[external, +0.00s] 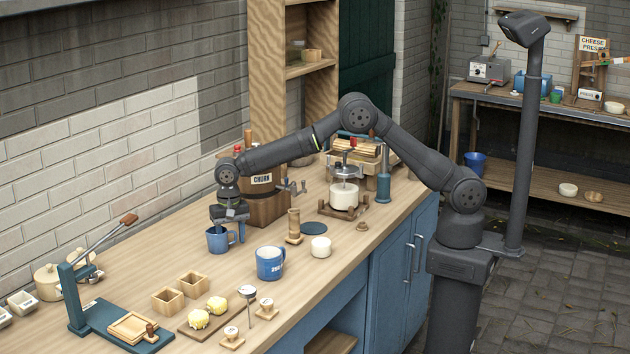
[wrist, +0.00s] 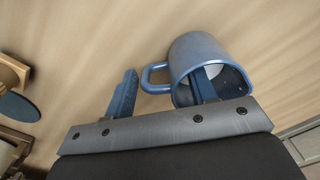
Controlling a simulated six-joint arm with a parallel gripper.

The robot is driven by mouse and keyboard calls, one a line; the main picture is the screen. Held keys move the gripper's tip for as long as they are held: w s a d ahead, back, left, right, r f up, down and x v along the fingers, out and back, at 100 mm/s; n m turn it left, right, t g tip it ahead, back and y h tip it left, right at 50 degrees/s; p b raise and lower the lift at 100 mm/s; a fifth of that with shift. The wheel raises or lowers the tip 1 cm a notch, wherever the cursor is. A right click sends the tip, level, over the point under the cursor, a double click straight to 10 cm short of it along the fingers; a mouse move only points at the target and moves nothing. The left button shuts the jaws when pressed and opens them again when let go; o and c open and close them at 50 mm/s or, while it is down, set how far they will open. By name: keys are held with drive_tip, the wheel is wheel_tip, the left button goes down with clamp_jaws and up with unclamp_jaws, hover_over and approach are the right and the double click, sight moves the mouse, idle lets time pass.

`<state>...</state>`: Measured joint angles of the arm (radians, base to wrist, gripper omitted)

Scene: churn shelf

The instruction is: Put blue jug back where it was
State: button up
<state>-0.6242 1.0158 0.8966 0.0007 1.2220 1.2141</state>
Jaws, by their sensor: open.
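A plain blue jug (external: 217,241) stands on the wooden counter beneath my gripper (external: 230,222). In the wrist view the jug (wrist: 203,52) shows its open mouth and its handle on the left. My gripper (wrist: 164,88) is open, with one finger at the jug's mouth, apparently inside it, and the other apart on the handle side. Whether either finger touches the jug cannot be told. A second blue jug (external: 270,264), with white lettering, stands apart to the right. A flat dark blue disc (external: 313,229) lies farther right on the counter.
The wooden churn (external: 266,203) stands close behind my gripper. A white cylinder (external: 320,247) and a wooden cylinder (external: 294,226) stand right of it. Small wooden boxes (external: 181,291) and a blue press (external: 95,310) are at the front left.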

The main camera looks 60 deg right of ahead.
wheel_tip(320, 180, up, 12)
drive_tip(key=shift+r, duration=0.15)
idle(0.3)
wheel_tip(320, 180, down, 12)
drive_tip(key=shift+r, duration=1.7)
